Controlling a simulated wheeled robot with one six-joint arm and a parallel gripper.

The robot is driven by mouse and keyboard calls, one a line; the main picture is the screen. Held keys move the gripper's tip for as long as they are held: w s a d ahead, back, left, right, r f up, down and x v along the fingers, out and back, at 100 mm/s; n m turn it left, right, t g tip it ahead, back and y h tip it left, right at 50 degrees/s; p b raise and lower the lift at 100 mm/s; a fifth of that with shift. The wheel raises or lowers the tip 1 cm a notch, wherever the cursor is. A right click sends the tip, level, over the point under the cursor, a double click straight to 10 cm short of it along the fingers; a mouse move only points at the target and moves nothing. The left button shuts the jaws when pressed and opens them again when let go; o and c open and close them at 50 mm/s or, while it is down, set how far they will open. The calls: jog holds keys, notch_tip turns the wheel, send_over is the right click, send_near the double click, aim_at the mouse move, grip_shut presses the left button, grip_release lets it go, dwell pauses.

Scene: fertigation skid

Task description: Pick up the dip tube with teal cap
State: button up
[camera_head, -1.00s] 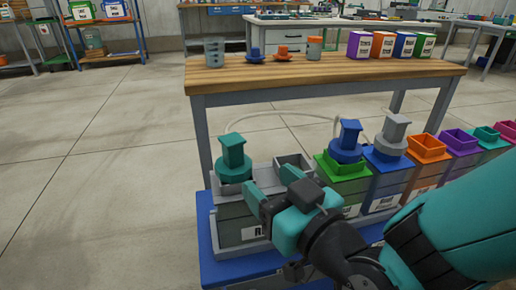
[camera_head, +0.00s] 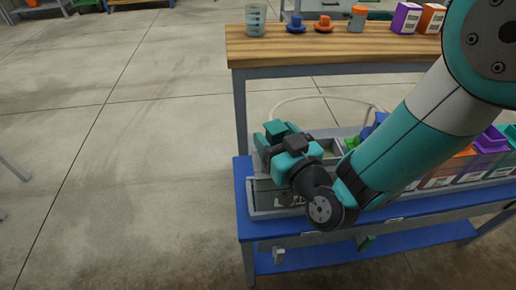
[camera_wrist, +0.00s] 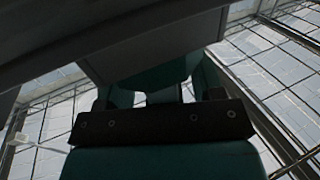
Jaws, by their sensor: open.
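The teal cap of the dip tube (camera_head: 283,129) shows just behind my gripper in the head view, above the grey container at the left end of the blue bench. Its lower part is hidden by my gripper. My gripper (camera_head: 267,142) is open, tilted and close against the cap; I cannot tell whether the cap is between the fingers. The wrist view is dark and shows mostly teal and grey parts against a glazed roof; I cannot make out the tube there for sure.
The grey container (camera_head: 262,208) stands on the blue bench (camera_head: 243,190). Purple and other coloured containers (camera_head: 490,140) line it to the right, partly behind my arm. A wooden table (camera_head: 300,45) with cups and boxes stands behind. A pale hose (camera_head: 320,97) arches behind. Floor at left is clear.

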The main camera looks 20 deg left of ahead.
jog(key=shift+w, duration=0.2)
jog(key=shift+a, duration=0.15)
jog(key=shift+c, duration=0.6)
jog(key=shift+s, duration=0.1)
grip_shut()
jog(key=shift+r, duration=0.15)
